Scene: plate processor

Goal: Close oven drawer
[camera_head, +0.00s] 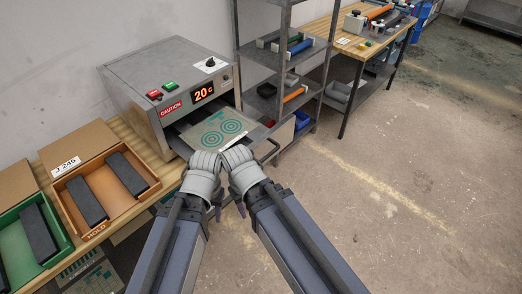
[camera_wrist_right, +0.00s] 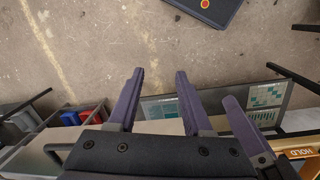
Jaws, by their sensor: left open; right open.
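The grey oven (camera_head: 170,85) stands on the wooden bench at the left, with a lit "20 c" display. Its drawer (camera_head: 256,137) is pulled out, with a dark bar handle (camera_head: 272,154) at its front right. A pale plate with two teal ring patterns (camera_head: 212,130) lies on the drawer. My left gripper (camera_head: 210,203) and right gripper (camera_head: 245,203) are side by side just in front of the drawer, and my wrists hide part of its front edge. Both are open and empty. The right gripper's spread purple fingers show in the right wrist view (camera_wrist_right: 160,78) over bare floor.
An orange tray (camera_head: 108,190) and a green tray (camera_head: 35,240) with black foam blocks sit left of the oven. A metal shelf rack (camera_head: 285,75) stands close to the right of the drawer. A workbench (camera_head: 355,35) is farther back. The floor at the right is clear.

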